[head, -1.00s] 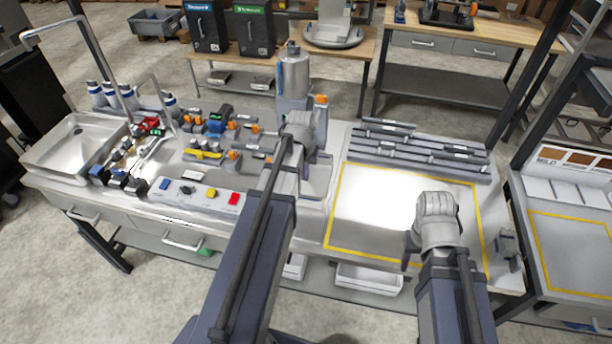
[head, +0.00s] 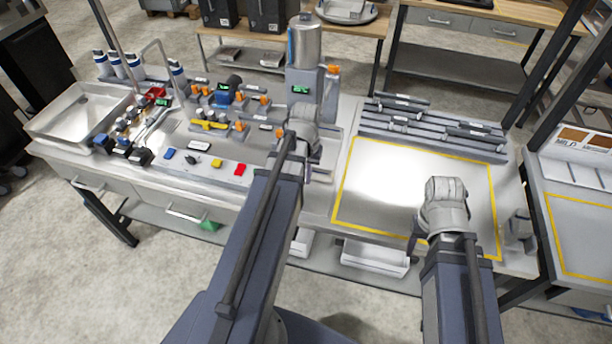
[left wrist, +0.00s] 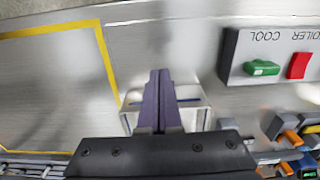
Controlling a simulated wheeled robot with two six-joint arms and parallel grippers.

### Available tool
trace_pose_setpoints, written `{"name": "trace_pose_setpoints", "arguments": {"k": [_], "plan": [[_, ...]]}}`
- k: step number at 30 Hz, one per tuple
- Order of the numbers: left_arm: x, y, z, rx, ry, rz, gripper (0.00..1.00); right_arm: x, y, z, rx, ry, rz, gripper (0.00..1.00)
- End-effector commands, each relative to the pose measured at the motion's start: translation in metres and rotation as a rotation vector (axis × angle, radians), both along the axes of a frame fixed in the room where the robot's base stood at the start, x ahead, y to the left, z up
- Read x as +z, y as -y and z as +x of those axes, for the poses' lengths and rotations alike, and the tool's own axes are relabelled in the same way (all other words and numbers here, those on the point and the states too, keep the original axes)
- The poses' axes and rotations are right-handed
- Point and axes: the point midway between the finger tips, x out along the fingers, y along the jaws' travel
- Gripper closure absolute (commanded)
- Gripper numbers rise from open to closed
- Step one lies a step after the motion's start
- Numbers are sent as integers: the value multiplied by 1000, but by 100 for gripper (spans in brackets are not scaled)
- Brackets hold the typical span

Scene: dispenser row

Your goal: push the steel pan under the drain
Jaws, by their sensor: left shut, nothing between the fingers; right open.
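My left gripper (left wrist: 160,112) is shut and empty, its purple fingers side by side in the left wrist view. Past the fingertips and to either side of them shows a small pale steel piece (left wrist: 196,119) with a dark slot. It looks like the steel pan, partly hidden by the fingers. In the head view my left wrist hides most of this spot, in front of the dispenser's steel tank (head: 305,42) and its column. I cannot make out the drain. My right gripper (head: 418,238) is open over the front of the yellow-outlined area, mostly hidden by its wrist.
A steel sink (head: 80,112) is at the bench's left. Valves with orange handles (head: 250,98) crowd the middle, behind a button strip (head: 205,166). The yellow-outlined area (head: 385,180) is clear. Grey rails (head: 430,128) lie behind it.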

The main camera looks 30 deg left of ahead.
Motion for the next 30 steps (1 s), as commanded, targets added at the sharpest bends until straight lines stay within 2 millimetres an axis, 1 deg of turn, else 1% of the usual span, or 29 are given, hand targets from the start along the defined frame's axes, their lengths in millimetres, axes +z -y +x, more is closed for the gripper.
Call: {"name": "trace_pose_setpoints", "arguments": {"k": [1,9,11,12,15,18,27,30], "plan": [[-16,0,0,0,0,0,100,-15,0,0,0,0,0,50],[-54,0,0,0,0,0,100,-54,0,0,-2,0,0,50],[-45,-4,17,0,1,0,100,-45,0,0,-2,0,0,50],[-45,-6,23,0,0,0,100,-45,0,0,-2,0,0,50],[-45,-9,35,0,0,0,100,-45,0,0,-2,0,0,50],[-45,-10,39,0,0,0,100,-45,0,0,-1,0,0,50],[-45,-10,39,0,0,0,100,-45,0,0,-1,0,0,50],[-45,-11,43,0,0,0,100,-45,0,0,-1,0,0,50]]}}
